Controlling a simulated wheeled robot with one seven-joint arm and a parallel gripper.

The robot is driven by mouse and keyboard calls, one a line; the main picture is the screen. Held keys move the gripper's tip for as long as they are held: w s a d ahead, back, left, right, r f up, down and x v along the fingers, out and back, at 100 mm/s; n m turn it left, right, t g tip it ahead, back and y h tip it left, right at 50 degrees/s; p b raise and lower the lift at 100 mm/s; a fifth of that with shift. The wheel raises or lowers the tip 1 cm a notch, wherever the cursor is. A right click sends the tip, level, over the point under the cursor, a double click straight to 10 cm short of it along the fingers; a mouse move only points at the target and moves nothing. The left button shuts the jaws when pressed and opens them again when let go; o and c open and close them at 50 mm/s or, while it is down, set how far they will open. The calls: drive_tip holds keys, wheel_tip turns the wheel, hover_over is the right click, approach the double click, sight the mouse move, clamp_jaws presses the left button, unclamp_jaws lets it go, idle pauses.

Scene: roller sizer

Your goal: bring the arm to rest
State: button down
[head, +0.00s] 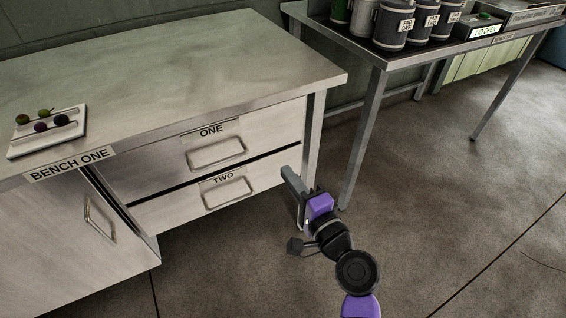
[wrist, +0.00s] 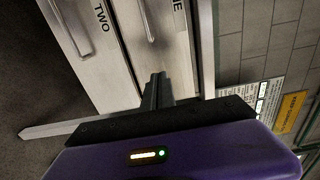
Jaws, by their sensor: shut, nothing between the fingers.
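My gripper (head: 291,180) is at the end of my purple and black arm, in front of the right end of bench one (head: 250,48). Its fingers are together and hold nothing; they also show in the wrist view (wrist: 157,80). In the head view it overlaps the right side of drawer two (head: 165,207), near the bench's front right leg. I cannot tell whether it touches the bench. Drawer one (head: 262,138) is above drawer two, and a dark gap runs between their fronts.
A white tray (head: 17,152) with several small dark and green round fruits lies on bench one at the left. A cabinet door (head: 50,235) is below it. A second bench (head: 368,58) at the back right carries several canisters (head: 392,28). The floor at right is clear.

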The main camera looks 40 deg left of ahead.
drive_tip(key=shift+s+d, duration=0.1)
drive_tip(key=shift+d, duration=0.15)
drive_tip(key=s+d+f+n+t+h, duration=0.1)
drive_tip(key=s+d+t+h, duration=0.15)
drive_tip(key=d, duration=0.65)
drive_tip(key=s+d+f+t+h, duration=0.1)
drive_tip(key=d+t+h, duration=0.3)
drive_tip(key=d, duration=0.6)
drive_tip(key=s+d+f+n+t+h, duration=0.1)
drive_tip(key=s+d+t+h, duration=0.2)
drive_tip(key=d, duration=0.6)
drive_tip(key=s+d+r+n+g+h, duration=0.1)
drive_tip(key=s+d+h, duration=0.3)
drive_tip(key=s+d, duration=0.65)
drive_tip(key=s+d+r+n+g+h, duration=0.1)
drive_tip(key=s+d+h, duration=0.2)
drive_tip(key=s+d, duration=0.8)
drive_tip(key=s+a+r+p, duration=0.1)
drive_tip(key=r+p, duration=0.8)
drive_tip(key=s+a+r+p, duration=0.1)
drive_tip(key=s+r+p, duration=0.1)
drive_tip(key=r+p, duration=0.8)
drive_tip(key=shift+a, duration=0.3)
